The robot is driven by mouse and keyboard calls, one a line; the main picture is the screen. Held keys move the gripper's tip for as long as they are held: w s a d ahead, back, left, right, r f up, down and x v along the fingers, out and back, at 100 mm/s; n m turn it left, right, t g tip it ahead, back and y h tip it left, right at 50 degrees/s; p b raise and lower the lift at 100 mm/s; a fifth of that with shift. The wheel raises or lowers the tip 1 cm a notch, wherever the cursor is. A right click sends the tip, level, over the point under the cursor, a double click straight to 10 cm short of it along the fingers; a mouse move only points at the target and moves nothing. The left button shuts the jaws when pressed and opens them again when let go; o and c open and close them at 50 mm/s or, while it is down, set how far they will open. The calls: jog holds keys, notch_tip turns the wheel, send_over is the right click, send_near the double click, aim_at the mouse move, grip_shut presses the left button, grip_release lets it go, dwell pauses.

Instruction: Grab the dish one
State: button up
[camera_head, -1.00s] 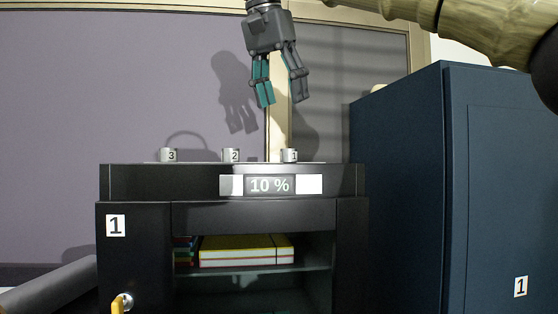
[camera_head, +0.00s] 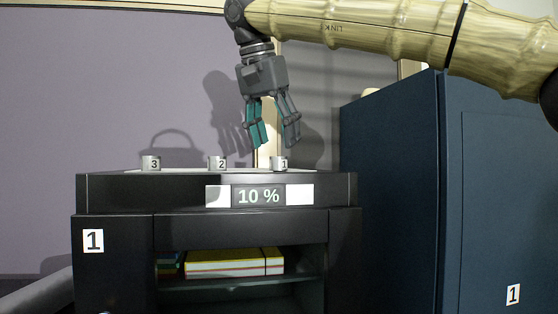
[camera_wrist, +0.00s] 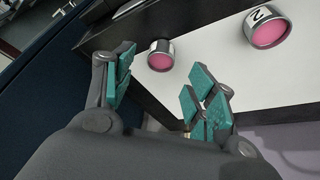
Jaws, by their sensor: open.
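Three small silvery round dishes stand in a row on top of the black cabinet, labelled 3 (camera_head: 151,163), 2 (camera_head: 217,163) and 1 (camera_head: 279,164). My gripper (camera_head: 274,146) points down just above dish 1, open and empty. In the wrist view, dish 1 (camera_wrist: 160,56) shows a pink top and lies ahead of and between my open fingers (camera_wrist: 160,88), not touching them. Dish 2 (camera_wrist: 266,28), also pink inside, is farther right on the white surface (camera_wrist: 205,65).
The black cabinet (camera_head: 190,226) has a display (camera_head: 258,196) reading 10 % and a shelf with a yellow book (camera_head: 225,262). A tall dark blue cabinet (camera_head: 390,190) stands close on the right. A wall is behind.

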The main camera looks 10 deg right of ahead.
aim_at(279, 164)
jog(key=p+x, duration=0.1)
jog(key=x, duration=0.3)
jog(key=shift+p, duration=0.3)
jog(key=shift+s, duration=0.1)
jog(key=c, duration=1.1)
